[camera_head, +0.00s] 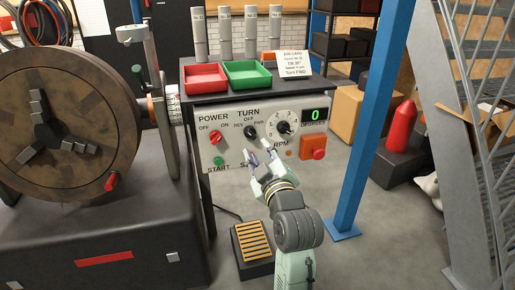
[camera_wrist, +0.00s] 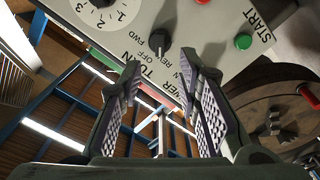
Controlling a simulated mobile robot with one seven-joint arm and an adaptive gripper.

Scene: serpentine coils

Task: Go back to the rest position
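My gripper (camera_head: 259,155) is in front of the lower part of the grey control panel (camera_head: 240,112). In the wrist view my gripper (camera_wrist: 168,95) has its two padded fingers spread apart with nothing between them. The black TURN knob (camera_head: 250,131) is just above the fingers in the head view. It also shows beyond the fingertips in the wrist view (camera_wrist: 160,42), apart from them. The red POWER knob (camera_head: 215,137), green START button (camera_head: 218,161) and RPM dial (camera_head: 284,123) are on the panel. The display (camera_head: 315,114) reads 0. My fingers partly cover the label right of START.
A lathe-like machine with a large round chuck (camera_head: 60,125) stands at left. A blue post (camera_head: 370,120) and metal stairs (camera_head: 465,140) stand at right. Red (camera_head: 206,78) and green (camera_head: 247,73) trays sit above the panel. A foot pedal (camera_head: 253,244) lies below.

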